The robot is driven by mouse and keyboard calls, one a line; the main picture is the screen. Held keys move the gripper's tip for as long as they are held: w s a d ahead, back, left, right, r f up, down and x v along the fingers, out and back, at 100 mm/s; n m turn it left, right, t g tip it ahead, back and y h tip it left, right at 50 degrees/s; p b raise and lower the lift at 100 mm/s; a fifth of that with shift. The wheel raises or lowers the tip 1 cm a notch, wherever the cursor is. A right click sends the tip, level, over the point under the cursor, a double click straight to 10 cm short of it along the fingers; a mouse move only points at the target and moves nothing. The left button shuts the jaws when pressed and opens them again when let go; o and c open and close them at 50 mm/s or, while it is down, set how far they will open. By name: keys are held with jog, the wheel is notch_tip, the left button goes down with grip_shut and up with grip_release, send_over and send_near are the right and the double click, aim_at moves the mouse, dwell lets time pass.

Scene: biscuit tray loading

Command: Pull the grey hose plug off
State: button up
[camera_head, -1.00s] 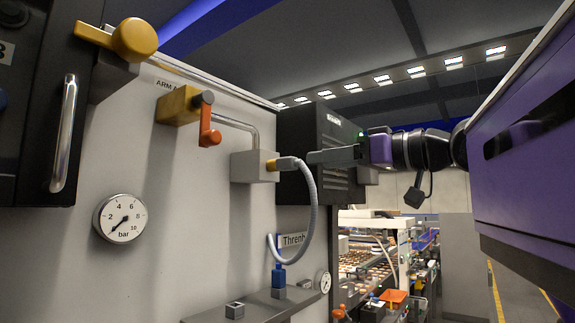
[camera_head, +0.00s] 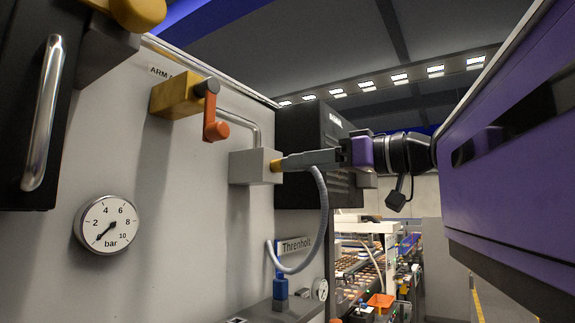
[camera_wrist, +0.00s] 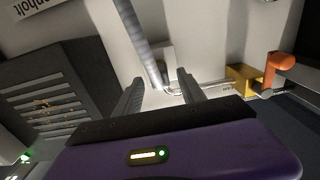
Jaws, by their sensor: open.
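A yellow collar (camera_head: 276,165) shows at the block's right face. The grey plug at the hose's upper end is mostly hidden behind my fingers in the head view. My gripper (camera_head: 290,161) is open, its fingertips just right of the collar and level with the plug. In the wrist view my gripper (camera_wrist: 160,86) has its fingers apart, with the hose (camera_wrist: 146,45) running down between them. I cannot tell if they touch the plug.
A yellow valve (camera_head: 176,97) with an orange lever (camera_head: 214,122) sits above left of the block. A pressure gauge (camera_head: 107,225) is on the panel. A black vented box (camera_head: 300,145) stands behind my fingers. A grey ledge (camera_head: 285,310) lies below.

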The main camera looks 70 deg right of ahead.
jog(key=shift+x, duration=1.4)
grip_shut()
jog(key=shift+s, duration=0.1)
dwell(1.5)
jog(key=shift+v, duration=3)
